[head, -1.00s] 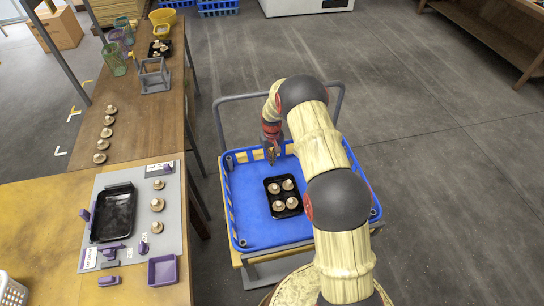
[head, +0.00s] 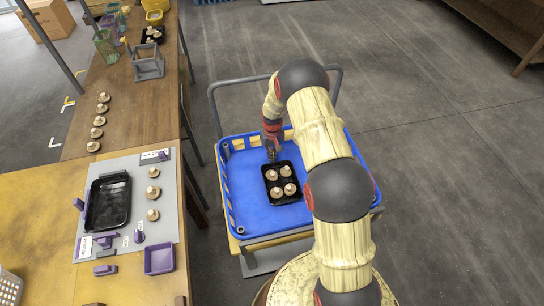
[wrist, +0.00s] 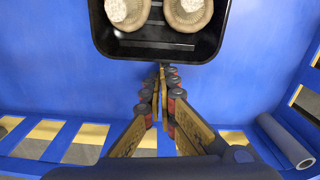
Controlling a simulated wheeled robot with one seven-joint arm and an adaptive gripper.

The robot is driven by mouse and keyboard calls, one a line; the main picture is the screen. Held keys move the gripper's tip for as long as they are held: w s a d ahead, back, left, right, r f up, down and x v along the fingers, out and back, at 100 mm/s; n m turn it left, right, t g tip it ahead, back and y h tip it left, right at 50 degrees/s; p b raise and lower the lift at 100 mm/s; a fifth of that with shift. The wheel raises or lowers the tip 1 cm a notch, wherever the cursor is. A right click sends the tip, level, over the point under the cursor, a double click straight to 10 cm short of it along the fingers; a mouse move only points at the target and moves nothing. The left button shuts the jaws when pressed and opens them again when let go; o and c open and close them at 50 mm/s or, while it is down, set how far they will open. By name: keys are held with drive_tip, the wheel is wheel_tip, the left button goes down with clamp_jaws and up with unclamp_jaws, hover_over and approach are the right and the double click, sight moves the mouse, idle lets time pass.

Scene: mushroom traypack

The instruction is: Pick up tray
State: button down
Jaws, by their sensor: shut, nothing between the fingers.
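A black tray (head: 268,186) with several pale brown mushrooms (head: 283,189) lies flat in the blue crate (head: 238,205). The wrist view shows this tray (wrist: 160,50) at the top, with two mushrooms in sight and its far part cut off. My gripper (head: 272,158) is shut and empty, pointing down inside the crate just beyond the tray's far edge. In the wrist view my gripper's fingertips (wrist: 161,68) meet close to the tray's rim; I cannot tell whether they touch it. Another black tray (head: 108,203), empty, lies on a grey mat (head: 165,217) on the left table.
The crate sits on a cart with a grey handle (head: 275,78). Its slotted wall (wrist: 60,140) is close behind my gripper. Blue crate floor is free around the tray.

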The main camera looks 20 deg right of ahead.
sight(277, 165)
drive_tip(key=s+p, duration=0.1)
drive_tip(key=s, duration=0.1)
drive_tip(key=s+p, duration=0.1)
drive_tip(key=s, duration=0.1)
drive_tip(key=shift+s+a+r, duration=0.2)
drive_tip(key=shift+s, duration=0.2)
drive_tip(key=shift+s+f, duration=0.2)
drive_tip(key=shift+s, duration=0.1)
